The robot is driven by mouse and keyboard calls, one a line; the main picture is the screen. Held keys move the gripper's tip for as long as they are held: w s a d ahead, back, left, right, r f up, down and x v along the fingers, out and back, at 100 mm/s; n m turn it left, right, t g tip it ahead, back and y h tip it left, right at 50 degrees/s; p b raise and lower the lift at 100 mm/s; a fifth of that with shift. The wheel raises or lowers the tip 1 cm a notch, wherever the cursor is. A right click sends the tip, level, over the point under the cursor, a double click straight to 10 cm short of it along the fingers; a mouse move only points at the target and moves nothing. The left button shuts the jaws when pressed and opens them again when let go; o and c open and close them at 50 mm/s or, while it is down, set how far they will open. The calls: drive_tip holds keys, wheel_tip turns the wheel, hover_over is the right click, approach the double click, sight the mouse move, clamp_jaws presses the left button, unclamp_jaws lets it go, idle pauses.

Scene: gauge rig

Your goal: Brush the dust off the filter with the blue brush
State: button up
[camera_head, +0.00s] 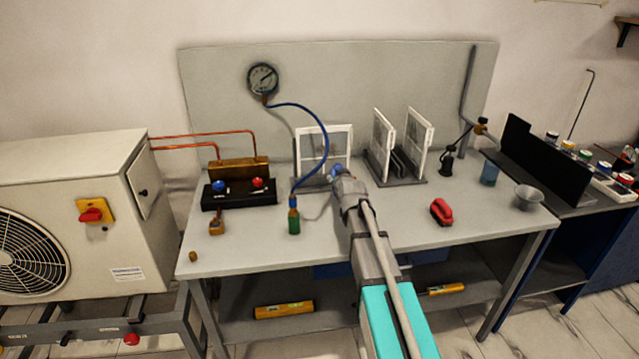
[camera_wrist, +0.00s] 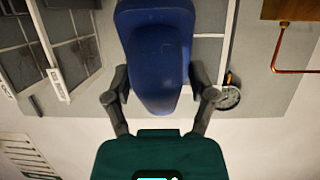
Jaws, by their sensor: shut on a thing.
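My gripper (camera_head: 345,184) is shut on the blue brush (camera_head: 336,170), in front of the back panel above the bench. In the wrist view the blue brush (camera_wrist: 155,55) fills the space between the two fingers (camera_wrist: 161,85). A white-framed filter (camera_head: 325,134) stands upright behind the brush, in front of the back panel. In the wrist view part of its pale frame (camera_wrist: 209,35) shows beside the brush, which hides much of it. I cannot tell whether the brush touches the filter. Dust on it cannot be made out.
Two more white-framed panels (camera_head: 384,143) stand in a dark rack to the right. A blue hose (camera_head: 326,130) from the gauge (camera_head: 263,79) loops close to the brush.

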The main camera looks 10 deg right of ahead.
sight(331, 173)
drive_tip(key=shift+w+a+r+t+b, duration=0.25)
drive_tip(key=shift+w+a+t+b, duration=0.25)
drive_tip(key=shift+w+t+b, duration=0.35)
drive_tip(key=shift+w+a+r+t+b, duration=0.25)
drive_tip(key=shift+w+a+t+b, duration=0.3)
drive_tip(key=shift+t+b, duration=0.5)
drive_tip(key=shift+w+b, duration=0.15)
drive_tip(key=shift+b, duration=0.15)
drive_tip(key=shift+w+a+t+b, duration=0.15)
drive_tip(key=shift+a+t+b, duration=0.1)
drive_tip(key=shift+t+b, duration=0.2)
drive_tip(key=shift+w+a+f+n+t+y+b, duration=0.2)
drive_tip(key=shift+a+t+b, duration=0.7)
drive_tip(key=shift+b, duration=0.7)
drive_tip(key=shift+w+a+r+n+t+y+b, duration=0.1)
drive_tip(key=shift+w+a+t+y+b, duration=0.15)
drive_tip(key=shift+a+t+b, duration=1)
drive_tip(key=shift+w+d+g+b, duration=0.2)
drive_tip(key=shift+d+g+b, duration=0.2)
drive_tip(key=shift+d, duration=0.1)
drive_tip(key=shift+w, duration=2.8)
drive_tip(key=shift+w, duration=0.95)
